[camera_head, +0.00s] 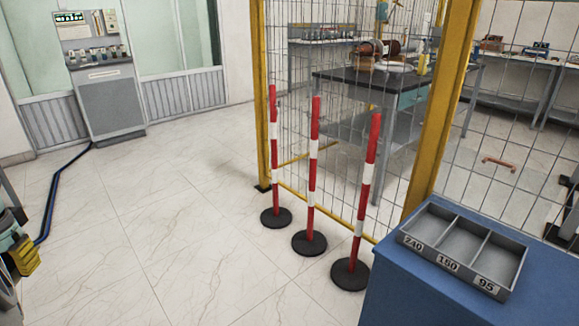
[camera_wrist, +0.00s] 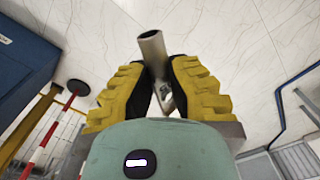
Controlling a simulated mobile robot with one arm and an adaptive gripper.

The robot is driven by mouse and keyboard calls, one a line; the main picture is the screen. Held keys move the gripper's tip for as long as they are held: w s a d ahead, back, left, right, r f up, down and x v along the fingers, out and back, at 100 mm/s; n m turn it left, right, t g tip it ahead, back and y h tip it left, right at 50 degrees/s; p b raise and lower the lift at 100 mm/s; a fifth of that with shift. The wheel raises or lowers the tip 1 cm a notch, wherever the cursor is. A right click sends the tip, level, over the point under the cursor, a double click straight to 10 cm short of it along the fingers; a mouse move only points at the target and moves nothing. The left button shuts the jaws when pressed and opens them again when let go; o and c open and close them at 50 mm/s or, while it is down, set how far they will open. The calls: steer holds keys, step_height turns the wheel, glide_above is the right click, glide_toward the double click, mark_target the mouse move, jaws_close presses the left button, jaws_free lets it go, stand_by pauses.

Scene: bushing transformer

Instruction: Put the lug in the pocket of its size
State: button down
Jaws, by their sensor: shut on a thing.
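The lug (camera_wrist: 152,48) is a grey metal tube, seen in the wrist view between the fingers, with its open round end pointing away from my gripper. My gripper (camera_wrist: 160,78) has yellow ribbed fingers with dark pads and is shut on the lug. Its lower part is partly hidden between the fingers, and I cannot read a size on it. In the head view my gripper (camera_head: 24,256) is at the far left edge, over the floor. The grey tray (camera_head: 463,247) at the lower right has three empty pockets, labelled 240, 150 and 95 from left to right. My gripper is far from it.
The tray sits on a blue cabinet (camera_head: 420,290). Three red-and-white posts (camera_head: 313,180) on black bases stand left of it, in front of a yellow-framed mesh fence (camera_head: 340,150). A grey control console (camera_head: 105,95) stands at the back left. The floor between is clear.

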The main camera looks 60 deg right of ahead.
step_height(320, 180, up, 2)
steer(key=shift+w+r+p, duration=0.15)
steer(key=shift+p, duration=0.25)
steer(key=shift+w, duration=0.1)
steer(key=shift+r+n, duration=0.3)
steer(key=shift+r, duration=0.05)
steer(key=shift+w+r, duration=0.1)
steer(key=shift+r, duration=0.05)
steer(key=shift+d+r+p, duration=0.15)
steer(key=shift+r+p, duration=0.25)
steer(key=shift+p, duration=0.05)
